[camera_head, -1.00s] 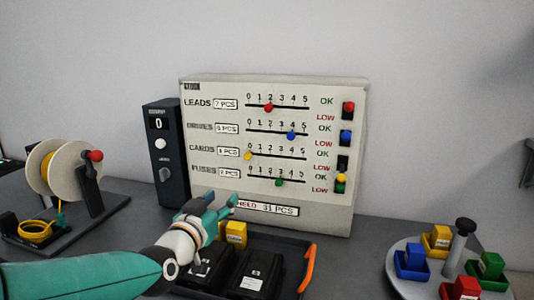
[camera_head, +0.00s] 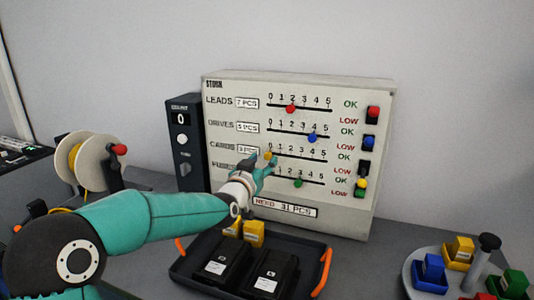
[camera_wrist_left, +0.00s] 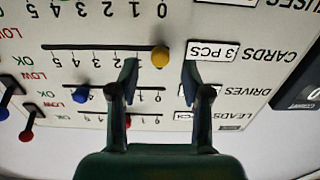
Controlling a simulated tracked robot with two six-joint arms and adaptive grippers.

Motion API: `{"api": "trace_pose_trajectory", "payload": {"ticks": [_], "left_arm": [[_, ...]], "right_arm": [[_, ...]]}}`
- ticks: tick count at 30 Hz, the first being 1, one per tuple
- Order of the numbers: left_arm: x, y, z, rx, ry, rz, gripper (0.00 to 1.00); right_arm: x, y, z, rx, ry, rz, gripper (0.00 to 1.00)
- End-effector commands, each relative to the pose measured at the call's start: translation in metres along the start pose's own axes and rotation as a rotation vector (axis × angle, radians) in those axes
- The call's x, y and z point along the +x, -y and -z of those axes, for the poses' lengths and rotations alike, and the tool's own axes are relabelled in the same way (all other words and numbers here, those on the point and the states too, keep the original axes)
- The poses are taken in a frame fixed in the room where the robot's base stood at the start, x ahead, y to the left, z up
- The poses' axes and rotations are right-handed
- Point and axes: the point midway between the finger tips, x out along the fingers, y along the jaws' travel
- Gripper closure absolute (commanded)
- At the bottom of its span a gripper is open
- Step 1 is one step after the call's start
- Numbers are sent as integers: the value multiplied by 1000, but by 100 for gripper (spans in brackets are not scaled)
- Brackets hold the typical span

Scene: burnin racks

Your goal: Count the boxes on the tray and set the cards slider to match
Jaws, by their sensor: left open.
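The yellow cards knob (camera_head: 268,155) sits at 0 on its slot in the stock panel (camera_head: 230,88). The wrist view, upside down, shows this knob (camera_wrist_left: 160,57) between my open left fingers (camera_wrist_left: 160,78), with gaps on both sides. In the head view my left gripper (camera_head: 264,167) is at the cards row, covering part of the panel. The black tray (camera_head: 308,268) lies below the panel. It holds two black boxes with white labels, one left (camera_head: 222,260) and one right (camera_head: 271,277), and two yellow boxes (camera_head: 254,233) (camera_head: 233,228) behind them, partly hidden. My right gripper is out of view.
Red (camera_head: 291,108), blue (camera_head: 312,138) and green (camera_head: 298,182) knobs sit on the other rows. A dark counter unit (camera_head: 184,145) reading 0 stands left of the panel. A cable spool (camera_head: 87,160) is at left. A round carousel (camera_head: 412,270) with coloured bins is at right.

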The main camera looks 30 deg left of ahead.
Motion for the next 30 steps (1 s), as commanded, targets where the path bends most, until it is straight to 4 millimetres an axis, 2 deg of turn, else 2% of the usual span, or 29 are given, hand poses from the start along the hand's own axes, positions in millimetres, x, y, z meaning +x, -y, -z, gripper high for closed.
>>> {"api": "trace_pose_trajectory", "payload": {"ticks": [3, 7, 18, 27, 30], "left_arm": [[18, 0, 1, -1, 2, 0, 52], [29, 0, 0, -1, 2, -1, 52], [34, -1, -1, -1, 1, -1, 52], [33, -1, -1, -1, 1, -2, 100], [33, -1, 0, -1, 1, -2, 100]], "right_arm": [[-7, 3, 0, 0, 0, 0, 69], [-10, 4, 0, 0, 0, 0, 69], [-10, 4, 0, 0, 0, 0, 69], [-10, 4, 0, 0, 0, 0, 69], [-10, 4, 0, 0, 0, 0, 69]]}}
